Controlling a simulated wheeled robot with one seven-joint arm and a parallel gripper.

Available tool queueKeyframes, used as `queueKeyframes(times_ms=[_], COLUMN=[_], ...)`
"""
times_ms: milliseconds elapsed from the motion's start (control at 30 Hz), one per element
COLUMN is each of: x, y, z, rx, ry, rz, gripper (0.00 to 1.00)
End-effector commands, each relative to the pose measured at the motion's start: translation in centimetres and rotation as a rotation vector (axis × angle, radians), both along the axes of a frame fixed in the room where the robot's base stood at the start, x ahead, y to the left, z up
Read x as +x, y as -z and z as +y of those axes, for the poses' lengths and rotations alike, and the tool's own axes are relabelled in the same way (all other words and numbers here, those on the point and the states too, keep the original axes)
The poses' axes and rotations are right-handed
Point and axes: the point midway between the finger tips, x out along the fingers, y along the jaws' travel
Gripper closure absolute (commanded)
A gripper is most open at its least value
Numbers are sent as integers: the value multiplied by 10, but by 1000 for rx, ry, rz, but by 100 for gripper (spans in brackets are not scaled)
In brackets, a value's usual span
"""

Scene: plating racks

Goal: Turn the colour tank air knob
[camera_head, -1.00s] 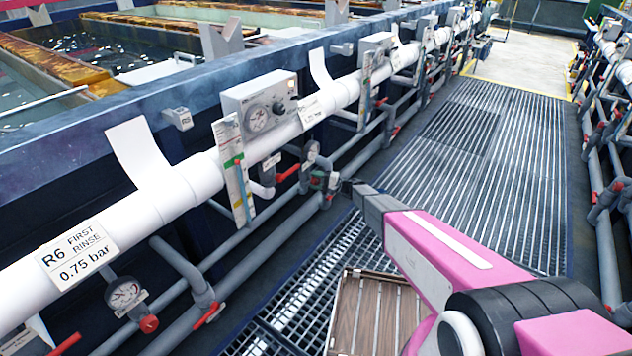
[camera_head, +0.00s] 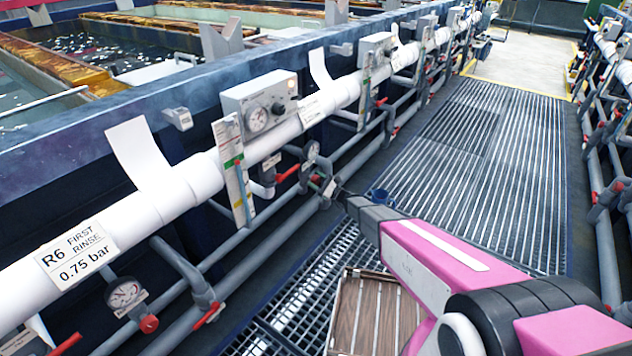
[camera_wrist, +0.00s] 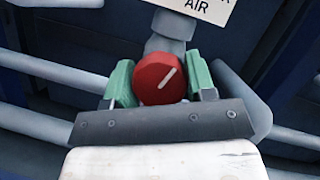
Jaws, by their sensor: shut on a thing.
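The air knob (camera_wrist: 159,79) is round and red with a white pointer line slanting up to the right, in the wrist view. It sits on a grey fitting under a white label that reads "AIR" (camera_wrist: 197,6), partly cut off. My gripper (camera_wrist: 161,82) is shut on the knob, with a green finger at its left and right sides.
A label reading "R6 FIRST RINSE 0.75 bar" (camera_head: 77,252) is at the left. A wooden crate (camera_head: 370,315) lies on the floor grating.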

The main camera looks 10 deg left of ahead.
Motion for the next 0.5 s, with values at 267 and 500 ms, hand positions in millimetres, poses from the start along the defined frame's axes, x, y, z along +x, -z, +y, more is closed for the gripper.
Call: queueKeyframes(times_ms=[267, 500], x=[0, 0], y=[1, 2], z=[-1, -1], rx=[61, 88], ry=[3, 3], rz=[156, 222], gripper=[73, 73])
